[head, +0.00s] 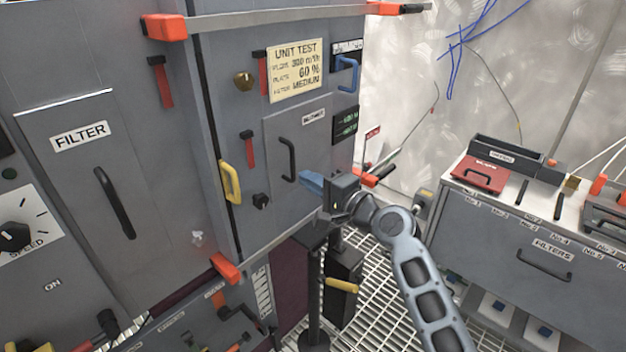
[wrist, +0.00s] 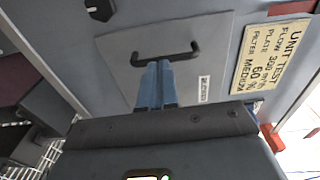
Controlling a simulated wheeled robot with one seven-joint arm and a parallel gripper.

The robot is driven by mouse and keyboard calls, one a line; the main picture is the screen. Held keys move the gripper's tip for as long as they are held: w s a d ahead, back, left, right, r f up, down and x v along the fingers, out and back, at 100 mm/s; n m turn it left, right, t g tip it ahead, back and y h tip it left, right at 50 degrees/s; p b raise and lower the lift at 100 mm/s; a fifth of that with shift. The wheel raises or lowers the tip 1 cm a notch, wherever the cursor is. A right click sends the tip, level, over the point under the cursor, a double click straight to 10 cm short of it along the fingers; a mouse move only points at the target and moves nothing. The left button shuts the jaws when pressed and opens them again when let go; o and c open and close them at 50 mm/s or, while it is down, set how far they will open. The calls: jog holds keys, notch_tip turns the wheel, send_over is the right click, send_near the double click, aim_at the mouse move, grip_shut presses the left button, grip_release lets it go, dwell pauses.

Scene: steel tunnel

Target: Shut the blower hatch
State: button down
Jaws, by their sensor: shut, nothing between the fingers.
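A grey hatch panel (head: 308,152) with a black bar handle (head: 289,160) and a small white label sits on the cabinet front, below the yellow UNIT TEST plate. The panel looks flush or nearly flush. My gripper (head: 304,178) has its blue fingers shut and empty, just right of the handle's lower end. In the wrist view the fingers (wrist: 157,68) point at the panel (wrist: 190,75), with their tips close to the middle of the handle (wrist: 167,54). I cannot tell whether they touch.
A FILTER panel (head: 95,150) with a black handle is at left. A yellow handle (head: 230,182), a blue handle (head: 347,75) and red levers surround the hatch. At right stands a FILTERS cabinet (head: 530,250) with a red box (head: 482,174) on top. Grating floor (head: 385,300) lies between.

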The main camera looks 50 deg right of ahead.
jog(key=s+a+b, duration=0.1)
jog(key=s, duration=0.9)
jog(key=shift+a+b, duration=0.25)
jog(key=shift+b, duration=0.05)
